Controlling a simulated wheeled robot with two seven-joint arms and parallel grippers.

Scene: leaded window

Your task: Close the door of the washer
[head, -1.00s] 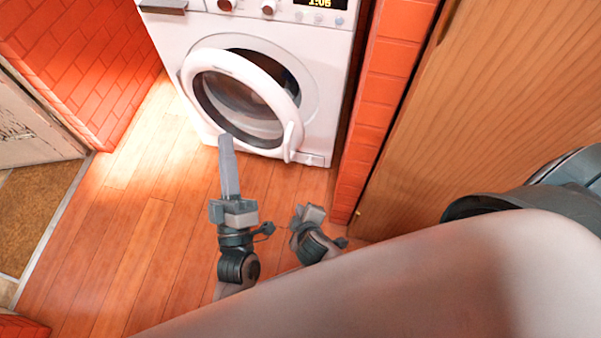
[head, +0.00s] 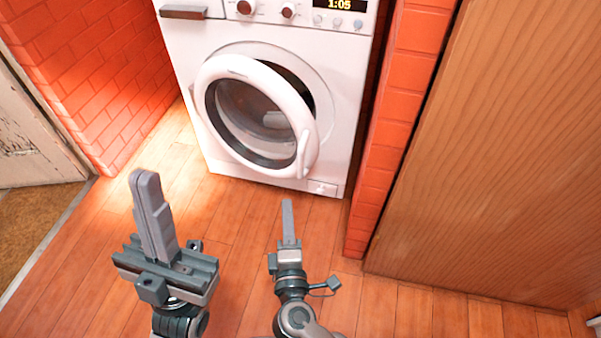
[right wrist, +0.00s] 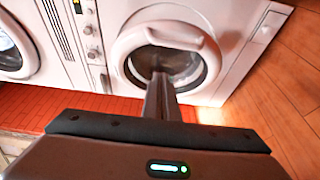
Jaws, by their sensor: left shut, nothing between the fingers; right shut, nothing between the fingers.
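The white washer (head: 190,55) stands against the back wall in the head view. Its round door (head: 215,69), with a white rim and dark glass, is partly open, with a dark gap at its upper right. The door handle (head: 306,150) is on the rim's right side. My left gripper (head: 145,176) is shut and empty, in front of the washer at lower left. My right gripper (head: 287,203) is shut and empty, below the door in the picture, apparently apart from it. In the right wrist view, the fingers (right wrist: 160,78) overlap the door glass; contact cannot be told.
A red brick pillar (head: 385,140) and a wooden panel (head: 450,150) stand right of the washer. A red brick wall (head: 95,80) is on the left. The wooden floor (head: 240,230) before the washer is clear. Another round-doored machine (right wrist: 40,60) shows in the right wrist view.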

